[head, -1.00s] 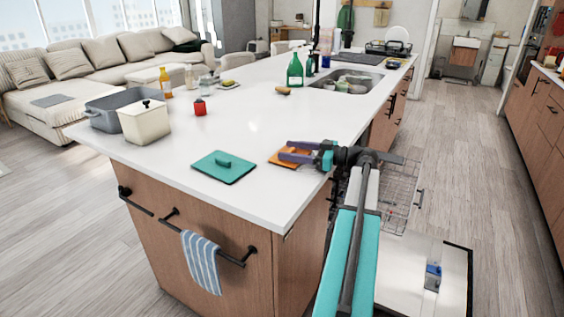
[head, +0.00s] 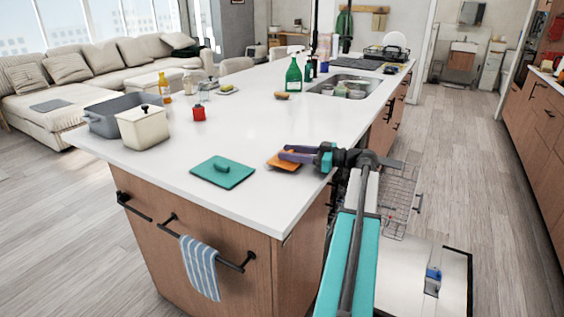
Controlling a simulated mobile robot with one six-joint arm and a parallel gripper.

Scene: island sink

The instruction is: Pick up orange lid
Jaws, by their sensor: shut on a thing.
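The orange lid (head: 283,164) is at the right edge of the white island top, partly hidden behind my gripper. My gripper (head: 284,156) reaches in from the right with its purple fingers at the lid and is shut on it. The lid looks slightly tilted. I cannot tell how far it is off the counter.
A green spray bottle (head: 293,76) stands by the sink (head: 345,86). An open dishwasher rack (head: 398,196) is beside the island.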

